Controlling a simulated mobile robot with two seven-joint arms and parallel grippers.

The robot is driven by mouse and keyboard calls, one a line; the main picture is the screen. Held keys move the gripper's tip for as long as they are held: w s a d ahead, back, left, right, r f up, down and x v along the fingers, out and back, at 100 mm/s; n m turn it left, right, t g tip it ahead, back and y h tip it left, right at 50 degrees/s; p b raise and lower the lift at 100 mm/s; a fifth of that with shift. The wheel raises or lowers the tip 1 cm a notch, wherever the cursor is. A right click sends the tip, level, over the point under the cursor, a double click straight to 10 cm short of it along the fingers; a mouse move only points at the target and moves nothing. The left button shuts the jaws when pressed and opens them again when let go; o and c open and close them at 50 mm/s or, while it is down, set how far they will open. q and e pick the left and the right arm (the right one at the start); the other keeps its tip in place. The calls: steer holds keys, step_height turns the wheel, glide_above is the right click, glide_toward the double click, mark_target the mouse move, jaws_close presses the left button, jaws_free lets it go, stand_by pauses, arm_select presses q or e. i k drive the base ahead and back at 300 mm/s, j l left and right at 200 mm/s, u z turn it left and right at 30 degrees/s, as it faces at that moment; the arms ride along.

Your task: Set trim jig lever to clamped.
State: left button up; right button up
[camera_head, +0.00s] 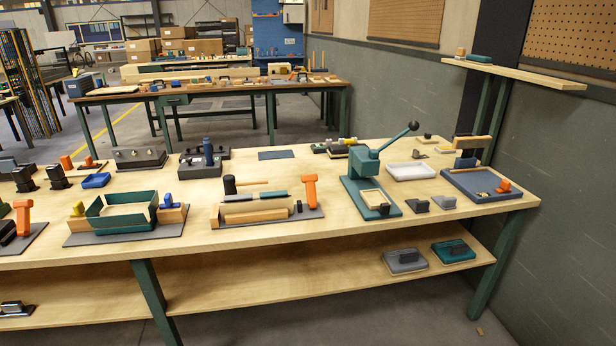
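Several fixtures with levers or handles stand on the workbench, and no readable label shows which is the trim jig. A fixture with wooden bars (255,207) on a dark base has an upright orange lever (310,190) at its right end. Right of it, a green press (363,172) has a long lever with a black ball knob (413,126), slanting up to the right. At the far left, another upright orange lever (22,217) stands on a dark base. Whether any lever is clamped I cannot tell. Neither of my grippers is in view.
The wooden workbench (345,233) spans the view, with a lower shelf (300,277) below. A green-walled frame (122,212) sits on the bench left of centre. A white tray (410,171) and a blue-grey tray (480,183) are at the right. A grey wall closes the right side.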

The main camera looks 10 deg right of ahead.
mark_target(309, 180)
steer(key=i+j, duration=0.45)
steer(key=i+j+z, duration=0.15)
steer(key=i+j, duration=0.25)
steer(key=j, duration=0.25)
